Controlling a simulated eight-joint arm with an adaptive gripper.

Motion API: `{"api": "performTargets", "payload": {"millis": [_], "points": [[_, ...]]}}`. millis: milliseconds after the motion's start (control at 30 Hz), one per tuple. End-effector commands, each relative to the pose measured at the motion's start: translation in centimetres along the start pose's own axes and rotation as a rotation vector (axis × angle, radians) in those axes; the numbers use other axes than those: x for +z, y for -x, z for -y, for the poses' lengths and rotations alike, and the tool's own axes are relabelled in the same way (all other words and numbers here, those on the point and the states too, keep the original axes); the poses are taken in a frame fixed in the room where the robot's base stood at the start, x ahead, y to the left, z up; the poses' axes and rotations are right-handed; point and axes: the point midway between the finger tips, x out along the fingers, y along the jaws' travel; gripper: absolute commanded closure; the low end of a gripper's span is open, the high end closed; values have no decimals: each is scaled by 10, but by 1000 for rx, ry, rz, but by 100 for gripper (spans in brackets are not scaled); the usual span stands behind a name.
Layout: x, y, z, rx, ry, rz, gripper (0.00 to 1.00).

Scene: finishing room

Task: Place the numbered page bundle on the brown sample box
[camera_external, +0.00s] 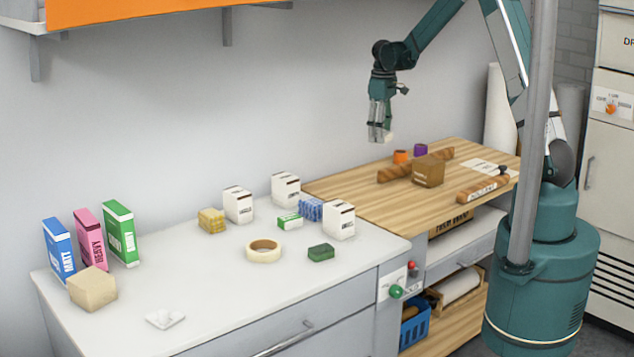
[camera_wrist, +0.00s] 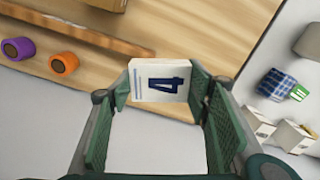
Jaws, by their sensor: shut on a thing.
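My gripper (camera_external: 379,128) is shut on the numbered page bundle (camera_wrist: 160,78), a white block with a dark blue 4 on its face. The bundle sits between the two green fingers in the wrist view, and a small pale part of it shows below the fingers in the external view. The gripper is in the air, above and to the left of the brown sample box (camera_external: 428,171). The box stands on the wooden top, and only its edge shows at the top of the wrist view (camera_wrist: 106,4).
An orange roll (camera_external: 401,157), a purple roll (camera_external: 420,150) and wooden bars (camera_external: 484,188) lie near the box on the wooden worktop (camera_external: 350,190). White cartons (camera_external: 340,220), tape (camera_external: 263,250) and several small packs stand on the white counter at the left.

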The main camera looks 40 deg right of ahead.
Motion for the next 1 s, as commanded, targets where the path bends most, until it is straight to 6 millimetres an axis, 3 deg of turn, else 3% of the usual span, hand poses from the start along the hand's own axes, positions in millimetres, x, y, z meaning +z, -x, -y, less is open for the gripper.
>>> {"api": "performTargets", "payload": {"millis": [300,600,800,1000], "points": [[70,9,-63,0,-162,0,65],[128,15,-103,0,-288,0,65],[145,17,-115,0,-327,0,65],[149,17,-117,0,-334,0,65]]}}
